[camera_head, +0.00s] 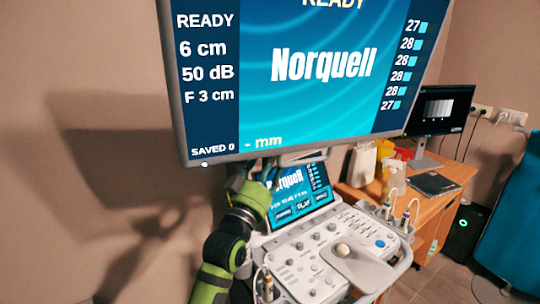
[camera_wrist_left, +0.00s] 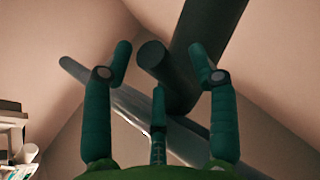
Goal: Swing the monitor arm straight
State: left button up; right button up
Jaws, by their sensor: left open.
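The large monitor (camera_head: 320,95), with a lit blue "Norquell" screen, fills the top of the head view and hides what is behind it. My left gripper (camera_head: 262,170) is just below its lower edge, partly hidden. In the left wrist view the gripper (camera_wrist_left: 160,58) is open, its fingers spread on either side of a dark round bar end (camera_wrist_left: 153,56). A thick dark bar (camera_wrist_left: 208,35) joins it from the upper right, and a paler grey bar (camera_wrist_left: 105,97) crosses behind the fingers; these look like the monitor arm. I cannot tell whether any finger touches. My right gripper is out of view.
The control console (camera_head: 330,255), with knobs and a small touchscreen (camera_head: 303,197), stands below the monitor. At the right are a wooden desk (camera_head: 455,172) with a second monitor (camera_head: 440,108) and a blue chair or couch (camera_head: 515,225). The left wall is bare.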

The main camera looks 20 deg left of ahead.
pick_arm(q)
jog(key=shift+w+r, duration=0.2)
jog(key=shift+w, duration=0.3)
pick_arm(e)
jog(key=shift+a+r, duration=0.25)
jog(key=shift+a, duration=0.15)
pick_arm(q)
jog(key=shift+c, duration=0.4)
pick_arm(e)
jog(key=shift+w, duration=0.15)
pick_arm(q)
grip_shut()
jog(key=shift+d, duration=0.1)
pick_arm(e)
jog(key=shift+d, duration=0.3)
